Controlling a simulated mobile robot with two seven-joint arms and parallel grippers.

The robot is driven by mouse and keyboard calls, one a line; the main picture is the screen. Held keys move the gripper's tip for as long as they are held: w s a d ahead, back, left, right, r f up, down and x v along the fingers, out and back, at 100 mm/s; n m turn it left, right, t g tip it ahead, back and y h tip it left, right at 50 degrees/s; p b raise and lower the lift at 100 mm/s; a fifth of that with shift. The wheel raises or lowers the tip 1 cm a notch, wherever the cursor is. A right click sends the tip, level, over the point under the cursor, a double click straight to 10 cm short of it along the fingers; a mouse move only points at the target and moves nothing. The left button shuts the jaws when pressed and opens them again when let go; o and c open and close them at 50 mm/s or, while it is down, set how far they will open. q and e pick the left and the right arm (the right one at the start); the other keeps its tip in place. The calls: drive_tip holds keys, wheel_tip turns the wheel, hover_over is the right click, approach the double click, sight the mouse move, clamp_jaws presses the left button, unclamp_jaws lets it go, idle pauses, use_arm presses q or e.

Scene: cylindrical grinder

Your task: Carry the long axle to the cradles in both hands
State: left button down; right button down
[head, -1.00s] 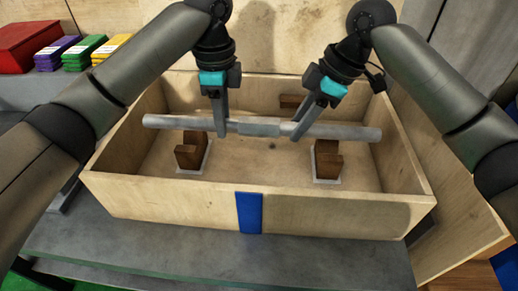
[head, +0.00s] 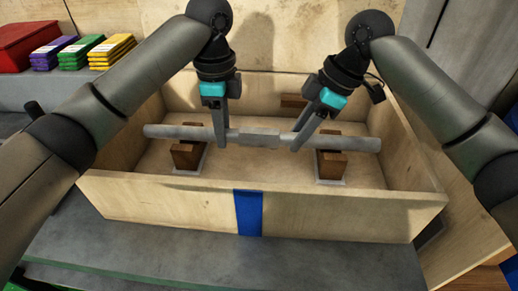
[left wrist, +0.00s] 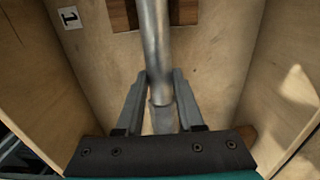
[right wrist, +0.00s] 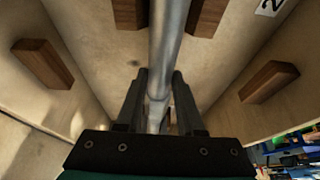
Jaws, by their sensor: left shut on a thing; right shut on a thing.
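Two brown wooden cradles, left (head: 187,157) and right (head: 331,165), stand on pale pads on the box floor. The axle passes over their upper parts in the head view. I cannot tell whether it touches them. Both wrist views show the axle (left wrist: 154,45) (right wrist: 166,45) between the fingers.
Purple, green and yellow stacks (head: 112,50) and a red box (head: 30,45) stand outside, back left.

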use_arm(q)
drive_tip(key=shift+f+b, duration=0.4)
drive_tip(key=shift+b, duration=0.15)
use_arm(e)
drive_tip(key=shift+f, duration=0.4)
use_arm(q)
drive_tip(key=c, duration=1)
unclamp_jaws()
drive_tip(key=shift+s+f, duration=0.2)
drive_tip(key=shift+f, duration=0.05)
use_arm(e)
drive_tip(key=c, duration=1)
unclamp_jaws()
drive_tip(key=shift+s+d+f, duration=0.1)
drive_tip(key=shift+f, duration=0.1)
use_arm(q)
drive_tip(key=o, duration=0.5)
drive_tip(key=shift+s+r, duration=0.35)
use_arm(e)
drive_tip(key=o, duration=0.5)
drive_tip(key=shift+s+r, duration=0.25)
drive_tip(key=shift+s, duration=0.15)
use_arm(q)
drive_tip(key=shift+d+r, duration=0.1)
